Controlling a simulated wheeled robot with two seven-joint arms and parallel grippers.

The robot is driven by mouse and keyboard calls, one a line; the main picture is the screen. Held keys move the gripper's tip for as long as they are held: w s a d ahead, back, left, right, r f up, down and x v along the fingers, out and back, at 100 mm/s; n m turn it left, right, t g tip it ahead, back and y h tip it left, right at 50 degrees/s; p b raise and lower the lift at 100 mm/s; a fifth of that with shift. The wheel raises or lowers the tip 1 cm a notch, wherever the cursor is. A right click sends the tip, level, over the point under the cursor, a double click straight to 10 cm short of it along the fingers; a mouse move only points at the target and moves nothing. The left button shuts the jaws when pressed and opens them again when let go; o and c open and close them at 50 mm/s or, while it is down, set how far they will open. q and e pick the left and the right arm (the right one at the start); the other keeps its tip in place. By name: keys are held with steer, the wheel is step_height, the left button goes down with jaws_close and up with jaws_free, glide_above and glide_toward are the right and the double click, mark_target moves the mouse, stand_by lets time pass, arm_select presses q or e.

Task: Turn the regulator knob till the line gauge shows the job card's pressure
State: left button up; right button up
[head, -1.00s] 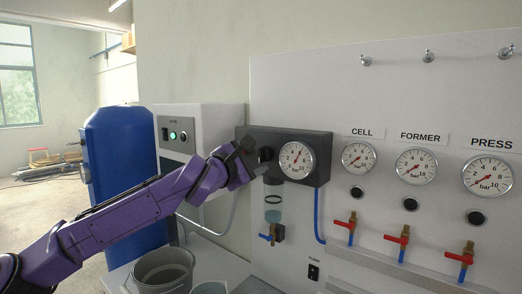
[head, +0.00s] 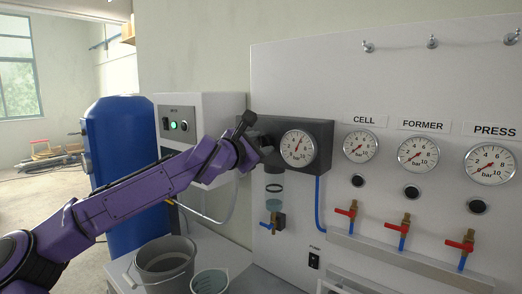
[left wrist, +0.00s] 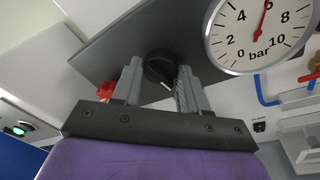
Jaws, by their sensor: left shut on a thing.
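The black regulator knob (left wrist: 158,66) is between my left gripper's fingers in the left wrist view. My left gripper (left wrist: 160,82) is shut on it. In the head view my left gripper (head: 264,152) is at the left side of the dark regulator housing (head: 322,140) and mostly hides the knob. The round white line gauge (head: 297,148) is on the housing, just right of the gripper. In the left wrist view the gauge (left wrist: 240,40) has its red needle close to the 6 mark, in bar. No job card is readable in these views. My right gripper is not in view.
CELL (head: 360,146), FORMER (head: 418,154) and PRESS (head: 490,164) gauges line the panel, with red-handled valves (head: 406,220) below. A grey bucket (head: 164,258) stands below my arm. A control box (head: 196,118) and blue tank (head: 120,150) are at left.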

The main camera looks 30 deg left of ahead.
arm_select(q)
steer(key=o, duration=1)
steer(key=shift+o, duration=0.2)
steer(key=shift+s+f, duration=0.1)
steer(key=shift+s, duration=0.25)
steer(key=s+b, duration=0.4)
steer(key=s, duration=0.5)
steer(key=shift+s+d+r, duration=0.25)
steer(key=shift+s+d, duration=0.05)
steer(key=shift+s, duration=0.05)
